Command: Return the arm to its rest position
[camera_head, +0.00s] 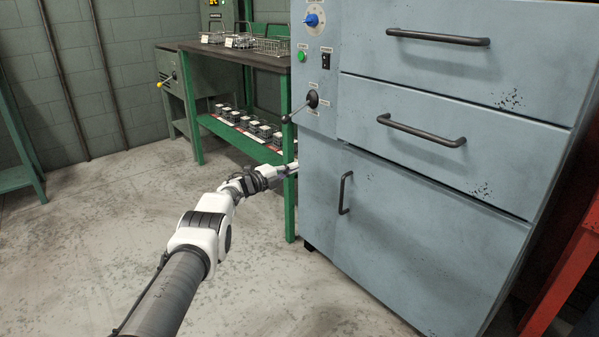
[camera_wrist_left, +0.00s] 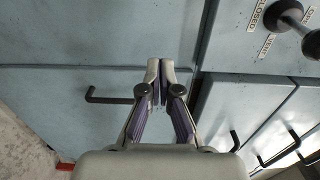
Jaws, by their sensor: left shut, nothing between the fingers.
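My left arm reaches in from the lower left in the head view, stretched toward the grey-blue cabinet (camera_head: 400,215). Its gripper (camera_head: 288,169) is at the cabinet's left front edge, below the black lever (camera_head: 311,99). In the left wrist view the two fingertips (camera_wrist_left: 160,72) are together with nothing between them, so the gripper is shut and empty. The cabinet front (camera_wrist_left: 110,35) fills the wrist view behind them; I cannot tell whether they touch it. The lever's knob (camera_wrist_left: 310,42) is at the wrist view's upper right. My right gripper is not in view.
The cabinet's lower door has a handle (camera_head: 345,193) close to my gripper; drawer handles (camera_head: 422,131) stick out further right. A green workbench (camera_head: 188,100) with wire baskets stands behind left. A red frame (camera_head: 570,270) is at the right. The floor (camera_head: 110,220) at left is clear.

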